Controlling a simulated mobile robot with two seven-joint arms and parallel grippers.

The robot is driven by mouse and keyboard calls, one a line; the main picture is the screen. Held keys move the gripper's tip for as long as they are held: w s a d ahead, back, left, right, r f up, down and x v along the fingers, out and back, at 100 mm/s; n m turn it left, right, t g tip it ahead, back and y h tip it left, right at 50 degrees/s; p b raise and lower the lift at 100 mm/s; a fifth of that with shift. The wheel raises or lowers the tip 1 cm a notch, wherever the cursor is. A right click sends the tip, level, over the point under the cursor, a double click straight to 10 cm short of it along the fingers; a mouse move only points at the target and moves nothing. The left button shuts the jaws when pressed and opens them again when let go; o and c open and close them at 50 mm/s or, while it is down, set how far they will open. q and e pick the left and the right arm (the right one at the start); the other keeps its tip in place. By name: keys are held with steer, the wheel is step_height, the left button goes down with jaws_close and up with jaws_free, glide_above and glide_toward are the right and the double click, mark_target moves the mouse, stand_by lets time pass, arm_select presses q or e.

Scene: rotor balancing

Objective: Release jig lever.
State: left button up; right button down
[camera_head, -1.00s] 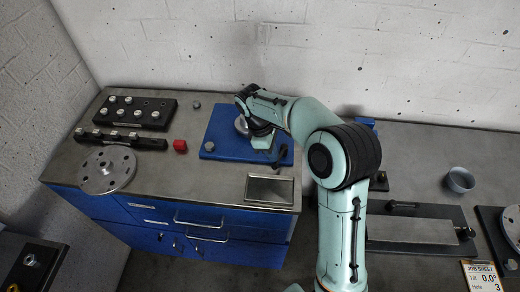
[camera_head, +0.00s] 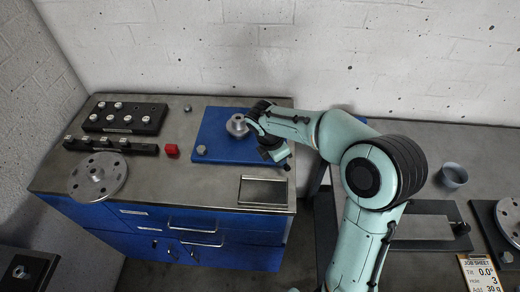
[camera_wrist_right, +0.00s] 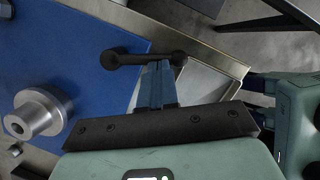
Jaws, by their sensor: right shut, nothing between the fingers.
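The jig is a blue plate (camera_head: 218,148) on the left bench with a silver spindle hub (camera_head: 237,125) on it. The hub also shows at the left of the wrist view (camera_wrist_right: 38,112). The jig lever (camera_wrist_right: 145,58) is a black bar with rounded ends, lying near the plate's edge in the wrist view. In the head view my gripper and wrist largely hide it. My right gripper (camera_head: 283,163) is low over the plate's right edge. Its blue fingers (camera_wrist_right: 157,82) are shut and empty, with the tips right at the lever; I cannot tell whether they touch. My left gripper is out of view.
A shallow metal tray (camera_head: 263,204) lies in front of the plate. A grey cup (camera_head: 453,175) and job sheet (camera_head: 481,273) are on the right.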

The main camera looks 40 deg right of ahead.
steer(key=shift+s+d+n+t, duration=0.35)
steer(key=shift+d+n, duration=0.2)
steer(key=shift+n, duration=0.65)
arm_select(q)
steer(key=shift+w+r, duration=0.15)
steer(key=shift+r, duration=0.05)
arm_select(e)
steer(key=shift+d, duration=0.2)
steer(key=shift+s+d+f, duration=0.1)
steer(key=shift+s+d, duration=0.05)
steer(key=shift+d, duration=0.05)
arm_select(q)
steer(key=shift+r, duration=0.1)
arm_select(e)
steer(key=shift+a, duration=0.1)
steer(key=shift+a+p, duration=0.25)
steer(key=shift+p, duration=0.1)
steer(key=a+r, duration=0.1)
steer(key=a, duration=0.1)
steer(key=a+r+p, duration=0.1)
steer(key=shift+a+r, duration=0.3)
steer(key=shift+a, duration=0.1)
arm_select(q)
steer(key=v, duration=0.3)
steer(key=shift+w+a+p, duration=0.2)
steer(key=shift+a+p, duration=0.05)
steer(key=shift+p, duration=0.1)
arm_select(e)
steer(key=v, duration=0.8)
steer(key=shift+r, duration=0.15)
